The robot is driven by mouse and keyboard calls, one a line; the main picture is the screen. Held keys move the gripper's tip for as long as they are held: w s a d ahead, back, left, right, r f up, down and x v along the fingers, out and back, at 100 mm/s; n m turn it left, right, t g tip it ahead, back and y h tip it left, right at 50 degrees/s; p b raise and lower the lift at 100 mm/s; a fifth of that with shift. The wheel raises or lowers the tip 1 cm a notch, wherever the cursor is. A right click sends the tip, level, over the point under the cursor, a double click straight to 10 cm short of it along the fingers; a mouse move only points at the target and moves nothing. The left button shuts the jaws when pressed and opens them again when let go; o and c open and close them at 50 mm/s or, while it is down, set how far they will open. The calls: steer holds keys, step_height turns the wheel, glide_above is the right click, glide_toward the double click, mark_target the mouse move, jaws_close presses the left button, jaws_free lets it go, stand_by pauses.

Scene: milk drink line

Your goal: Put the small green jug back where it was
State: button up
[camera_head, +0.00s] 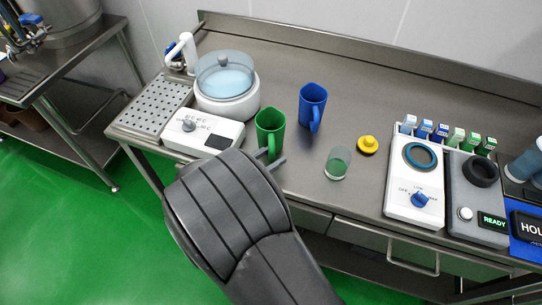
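The small green jug (269,126) is upright on, or just above, the steel counter, right of the white heating unit. Its handle points toward the front. My gripper (271,158) is at the front of the jug, by the handle. One dark finger shows right of the handle. The rest of the gripper is hidden behind my own arm, so I cannot tell whether it is closed on the handle. A blue jug (312,104) stands to the right and further back.
A white heating unit (228,108) with a lidded bowl and a perforated drain tray (163,108) are at left. A green-tinted glass (337,163) and a yellow knobbed object (368,145) stand right. White (415,180) and grey devices are further right. The counter's back is clear.

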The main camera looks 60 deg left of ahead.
steer(key=shift+s+r, duration=0.1)
steer(key=shift+r, duration=0.05)
steer(key=shift+v, duration=1.9)
